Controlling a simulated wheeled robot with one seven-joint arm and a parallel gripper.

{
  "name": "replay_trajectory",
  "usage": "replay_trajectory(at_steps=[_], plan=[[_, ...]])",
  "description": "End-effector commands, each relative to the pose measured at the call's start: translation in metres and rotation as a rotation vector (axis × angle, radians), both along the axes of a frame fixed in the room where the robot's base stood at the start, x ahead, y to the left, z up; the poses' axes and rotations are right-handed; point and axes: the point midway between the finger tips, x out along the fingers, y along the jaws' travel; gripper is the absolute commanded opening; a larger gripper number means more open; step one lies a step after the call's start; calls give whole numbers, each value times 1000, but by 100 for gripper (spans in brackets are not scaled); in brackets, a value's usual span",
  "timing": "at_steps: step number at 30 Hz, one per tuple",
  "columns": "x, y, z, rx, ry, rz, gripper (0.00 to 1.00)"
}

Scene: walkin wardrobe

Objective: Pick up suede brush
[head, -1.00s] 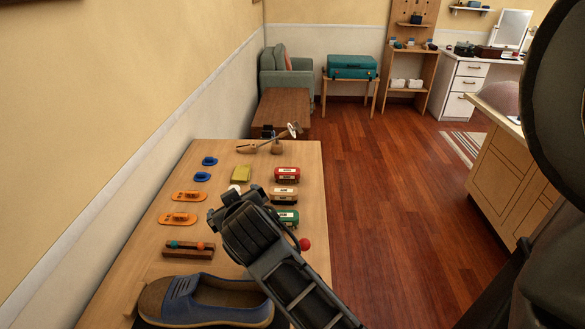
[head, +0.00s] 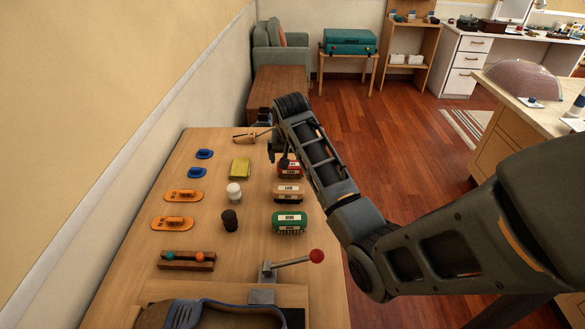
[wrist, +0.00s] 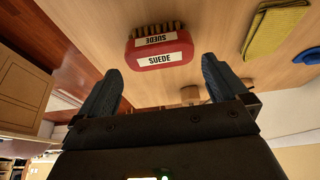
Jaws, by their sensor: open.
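The suede brush (wrist: 160,50) is a red block with white SUEDE labels and tan bristles. In the wrist view it lies on the wooden table just beyond the space between my two fingers. In the head view the suede brush (head: 284,170) is at the far right of the table, partly hidden by my arm. My gripper (wrist: 158,76) is open and empty, with one finger on each side of the brush in the picture. In the head view my gripper (head: 273,148) is beside and above the brush; its fingers are hard to make out.
A brush with a brown base (head: 289,193) and a green brush (head: 289,223) stand nearer in the same row. A yellow cloth (head: 240,168) lies to the left. Open floor lies to the right.

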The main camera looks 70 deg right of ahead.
Motion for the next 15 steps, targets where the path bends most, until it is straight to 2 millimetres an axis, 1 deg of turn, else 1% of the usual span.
replay_trajectory(at_steps=[9, 12, 15], plan=[[4, -13, -39, -1, 1, 1, 100], [5, -15, -45, -1, 0, 1, 100], [6, -16, -47, -2, 0, 2, 100]])
